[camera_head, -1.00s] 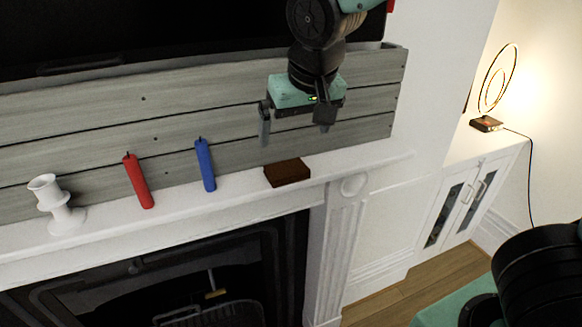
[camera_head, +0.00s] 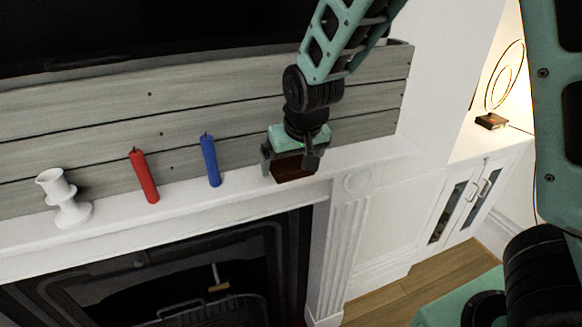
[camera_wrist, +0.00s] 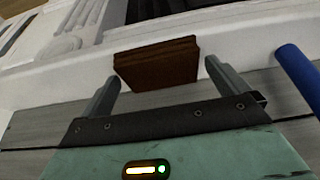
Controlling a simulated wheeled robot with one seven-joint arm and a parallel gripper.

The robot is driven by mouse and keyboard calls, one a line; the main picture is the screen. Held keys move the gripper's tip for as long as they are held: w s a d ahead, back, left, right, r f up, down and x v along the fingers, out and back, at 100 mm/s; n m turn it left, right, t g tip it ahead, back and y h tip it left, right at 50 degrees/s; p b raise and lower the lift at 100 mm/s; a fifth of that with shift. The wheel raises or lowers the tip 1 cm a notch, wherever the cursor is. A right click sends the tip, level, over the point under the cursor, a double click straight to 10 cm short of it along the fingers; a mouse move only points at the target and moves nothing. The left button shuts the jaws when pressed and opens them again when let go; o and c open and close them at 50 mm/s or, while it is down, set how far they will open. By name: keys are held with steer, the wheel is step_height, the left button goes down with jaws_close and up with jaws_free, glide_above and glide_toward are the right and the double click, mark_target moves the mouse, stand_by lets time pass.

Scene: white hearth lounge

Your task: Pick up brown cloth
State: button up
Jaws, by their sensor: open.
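The brown cloth (camera_head: 292,168) is a small, dark brown, folded block on the white mantel shelf. It also shows in the wrist view (camera_wrist: 157,63). My gripper (camera_head: 289,170) is down at the cloth, with one finger at its left side and one at its right. In the wrist view my gripper (camera_wrist: 160,82) is open, and its two fingertips lie near the two ends of the cloth. I see no firm contact. My gripper hides the top of the cloth in the head view.
A blue candle (camera_head: 210,160), a red candle (camera_head: 144,176) and a white candle holder (camera_head: 64,199) stand left of the cloth on the mantel (camera_head: 180,206). Grey planks (camera_head: 240,112) rise behind. The mantel drops off in front above the fireplace.

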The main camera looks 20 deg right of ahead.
mark_target(292, 165)
steer(key=c, duration=0.9)
steer(key=shift+r, duration=0.15)
step_height(292, 165, up, 10)
steer(key=shift+f, duration=0.1)
steer(key=shift+o, duration=0.9)
steer(key=shift+c, duration=0.5)
